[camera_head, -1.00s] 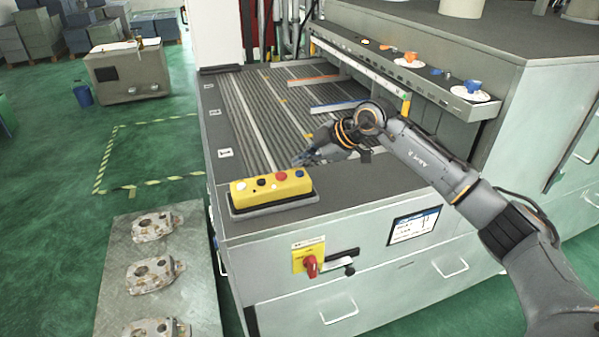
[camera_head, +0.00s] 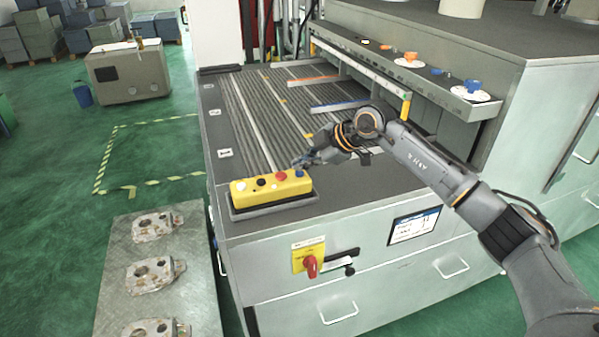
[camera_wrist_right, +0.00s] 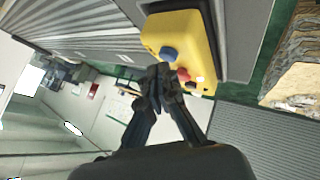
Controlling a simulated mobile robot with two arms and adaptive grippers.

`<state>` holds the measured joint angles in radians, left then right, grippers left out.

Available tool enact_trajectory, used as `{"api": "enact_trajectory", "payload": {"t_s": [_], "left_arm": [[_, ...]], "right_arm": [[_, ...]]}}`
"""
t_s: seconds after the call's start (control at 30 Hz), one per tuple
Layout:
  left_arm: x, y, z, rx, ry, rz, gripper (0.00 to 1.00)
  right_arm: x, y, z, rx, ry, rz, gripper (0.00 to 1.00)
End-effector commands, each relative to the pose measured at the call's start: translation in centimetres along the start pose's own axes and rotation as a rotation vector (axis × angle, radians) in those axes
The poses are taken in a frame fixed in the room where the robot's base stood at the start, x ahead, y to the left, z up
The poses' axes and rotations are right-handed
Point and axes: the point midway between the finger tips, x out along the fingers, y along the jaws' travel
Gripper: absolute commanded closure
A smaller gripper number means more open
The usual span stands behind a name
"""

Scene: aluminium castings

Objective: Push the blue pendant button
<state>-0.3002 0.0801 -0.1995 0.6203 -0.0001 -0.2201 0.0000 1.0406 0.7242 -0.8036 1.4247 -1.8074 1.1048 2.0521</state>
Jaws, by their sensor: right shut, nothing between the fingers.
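The yellow pendant (camera_head: 271,188) lies in a dark holder on the front left corner of the grey machine bench. Its top carries a blue button (camera_head: 299,173) at the right end, a red button (camera_head: 281,176), and black and white ones. My right gripper (camera_head: 297,163) is shut and empty, its tips just behind the blue end of the pendant. In the right wrist view the blue button (camera_wrist_right: 168,54) shows just beyond the shut fingertips (camera_wrist_right: 160,72), with the red button (camera_wrist_right: 183,75) beside them. I cannot tell whether the tips touch the pendant. My left gripper is not in view.
The slatted bench top (camera_head: 262,110) stretches behind the pendant. A shelf (camera_head: 430,80) with small coloured parts on white discs runs along the right. A red rotary switch (camera_head: 311,266) is on the bench front. Metal castings (camera_head: 155,275) lie on a plate at lower left.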

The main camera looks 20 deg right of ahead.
Motion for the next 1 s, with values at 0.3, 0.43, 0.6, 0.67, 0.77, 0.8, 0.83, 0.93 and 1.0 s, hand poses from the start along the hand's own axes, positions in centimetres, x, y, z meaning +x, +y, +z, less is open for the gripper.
{"api": "enact_trajectory", "payload": {"t_s": [0.3, 0.43, 0.6, 0.67, 0.77, 0.8, 0.83, 0.93, 1.0], "left_arm": [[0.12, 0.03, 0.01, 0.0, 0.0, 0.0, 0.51], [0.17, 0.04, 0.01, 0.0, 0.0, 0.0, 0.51], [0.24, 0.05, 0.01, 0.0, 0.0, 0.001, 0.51], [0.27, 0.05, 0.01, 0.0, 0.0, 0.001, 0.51], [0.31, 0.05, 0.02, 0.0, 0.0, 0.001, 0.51], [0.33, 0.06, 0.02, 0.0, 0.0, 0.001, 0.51], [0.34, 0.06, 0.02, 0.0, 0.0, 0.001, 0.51], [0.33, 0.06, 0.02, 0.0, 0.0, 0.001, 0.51], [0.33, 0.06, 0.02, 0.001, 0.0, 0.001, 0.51]], "right_arm": [[0.23, -0.17, 0.15, 0.0, 0.0, 0.0, 1.0], [0.34, -0.25, 0.23, 0.0, 0.0, 0.0, 1.0], [0.49, -0.36, 0.34, 0.0, 0.0, -0.001, 1.0], [0.55, -0.41, 0.39, 0.0, 0.0, -0.001, 1.0], [0.64, -0.48, 0.45, 0.0, 0.0, -0.001, 1.0], [0.67, -0.51, 0.48, 0.0, 0.0, -0.001, 1.0], [0.7, -0.53, 0.5, 0.0, 0.0, -0.001, 1.0], [0.71, -0.54, 0.51, 0.0, -0.001, -0.001, 1.0], [0.71, -0.54, 0.52, 0.0, -0.001, -0.001, 1.0]]}}
